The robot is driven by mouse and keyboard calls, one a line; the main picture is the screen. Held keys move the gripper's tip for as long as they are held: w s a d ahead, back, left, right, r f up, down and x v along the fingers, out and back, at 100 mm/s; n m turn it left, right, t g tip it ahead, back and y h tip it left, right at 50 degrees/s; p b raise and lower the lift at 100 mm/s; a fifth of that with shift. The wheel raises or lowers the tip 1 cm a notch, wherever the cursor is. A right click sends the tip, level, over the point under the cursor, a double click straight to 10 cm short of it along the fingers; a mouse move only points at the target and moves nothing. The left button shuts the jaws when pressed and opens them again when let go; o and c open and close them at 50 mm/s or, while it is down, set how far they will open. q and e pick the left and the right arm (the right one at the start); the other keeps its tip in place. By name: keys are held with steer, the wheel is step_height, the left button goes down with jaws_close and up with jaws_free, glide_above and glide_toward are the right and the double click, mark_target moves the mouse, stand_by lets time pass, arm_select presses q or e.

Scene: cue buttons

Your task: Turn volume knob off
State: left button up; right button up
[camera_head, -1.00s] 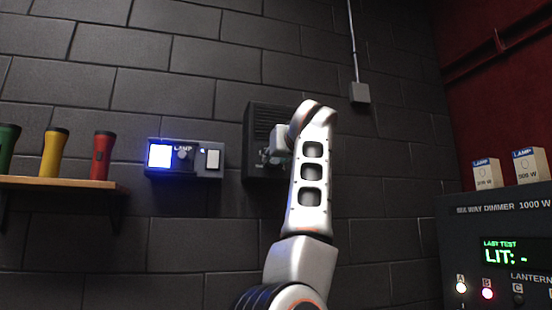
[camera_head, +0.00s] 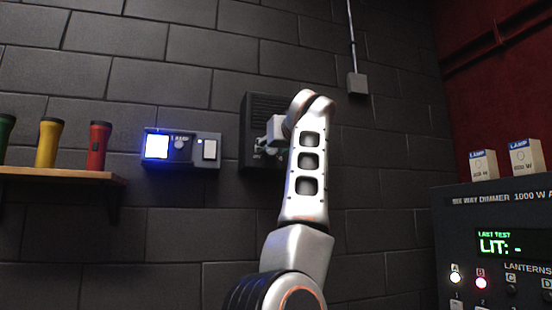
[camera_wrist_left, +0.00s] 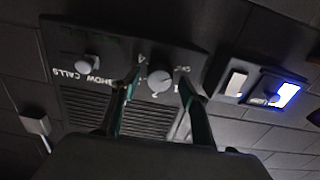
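The dark wall speaker box (camera_head: 270,106) hangs mid-wall in the head view, partly hidden behind my left arm. In the left wrist view its face shows a grille and a round grey volume knob (camera_wrist_left: 160,81), with a mark like "OFF" and numbers around it. My left gripper (camera_wrist_left: 161,82) has its two fingers apart, one on each side of the knob, with visible gaps. Whether the fingertips reach the knob's depth is unclear. In the head view the left gripper (camera_head: 268,140) is at the front of the box, and the knob is hidden. My right gripper is not in view.
A smaller grey knob (camera_wrist_left: 88,64) is on the same box near "SHOW CALLS". A lamp panel (camera_head: 181,165) with a lit blue-white square is left of it. A shelf (camera_head: 60,174) holds torches. A dimmer console (camera_head: 480,225) stands right, with lamp boxes on top.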

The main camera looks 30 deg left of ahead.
arm_select(q)
steer(key=s+d+n+b, duration=0.1)
steer(key=s+d+n, duration=0.2)
steer(key=n, duration=1.5)
steer(key=s+d+n+b, duration=0.2)
steer(key=d+n, duration=0.1)
steer(key=n, duration=1.5)
steer(key=w+f+n+h, duration=0.1)
steer(key=w+f, duration=0.5)
steer(key=f, duration=0.4)
steer(key=w+a+f+n+t+h, duration=0.1)
steer(key=w+f, duration=0.5)
steer(key=f, duration=0.5)
steer(key=w+f+n+h+b, duration=0.1)
steer(key=w+f, duration=0.5)
steer(key=f, duration=0.5)
steer(key=shift+a+f+n+t, duration=0.15)
steer(key=shift+a+n+t, duration=0.15)
steer(key=shift+n, duration=0.1)
